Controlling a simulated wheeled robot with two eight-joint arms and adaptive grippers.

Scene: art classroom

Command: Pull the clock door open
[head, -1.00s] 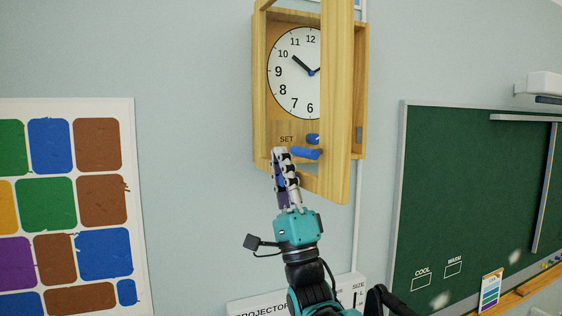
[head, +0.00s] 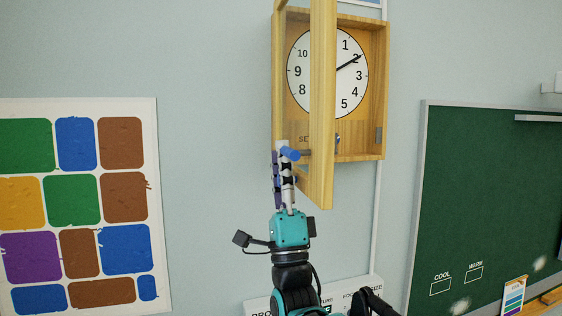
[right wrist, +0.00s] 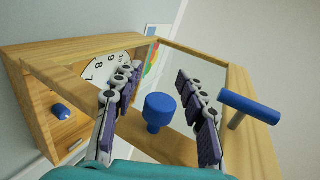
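The wooden wall clock (head: 382,90) hangs in the upper middle of the head view. Its door (head: 322,110) stands swung out from the case, nearly edge-on to the head camera and crossing the dial (head: 354,82). A blue bar handle (head: 290,153) is on the door; it also shows in the right wrist view (right wrist: 250,106). My right gripper (head: 282,160) is at the door's lower part, beside the handle. In the right wrist view its fingers are apart, with a blue knob (right wrist: 160,107) between them and the bar handle outside the right finger. Contact is unclear. My left gripper is not in view.
A blue set knob (right wrist: 61,110) is on the clock case. A colour chart (head: 78,205) hangs at left and a green chalkboard (head: 490,200) at right. A white labelled panel (head: 262,306) is below the clock. Bare wall lies left of the door.

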